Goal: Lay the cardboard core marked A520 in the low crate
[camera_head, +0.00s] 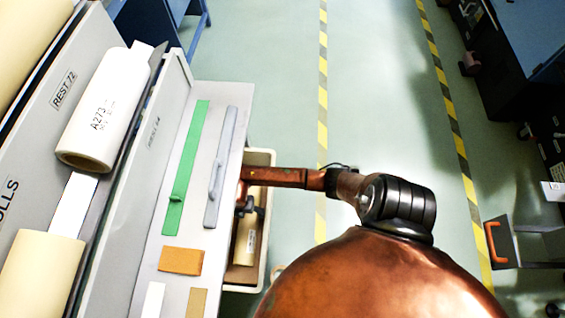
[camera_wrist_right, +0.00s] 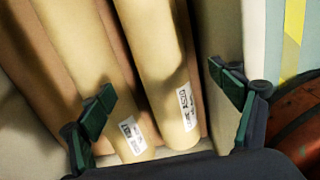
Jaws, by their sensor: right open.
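The low crate (camera_head: 262,157) is cream-walled and stands on the floor beside the grey bench, partly hidden by my right arm. A tan cardboard core (camera_head: 246,245) with a small label lies in it. In the right wrist view, two tan cores lie side by side: one core (camera_wrist_right: 157,50) in the middle and another core (camera_wrist_right: 80,50) to its left. Each has a white label near its lower end, too small to read surely. My right gripper (camera_wrist_right: 166,96) is open. Its fingers appear on either side of the middle core, the left finger overlapping the left core. Contact cannot be told.
A white roll marked A273 (camera_head: 98,115) rests on the grey rack at left. A green strip (camera_head: 186,165), a grey handled bar (camera_head: 220,170) and an orange block (camera_head: 181,260) lie on the bench.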

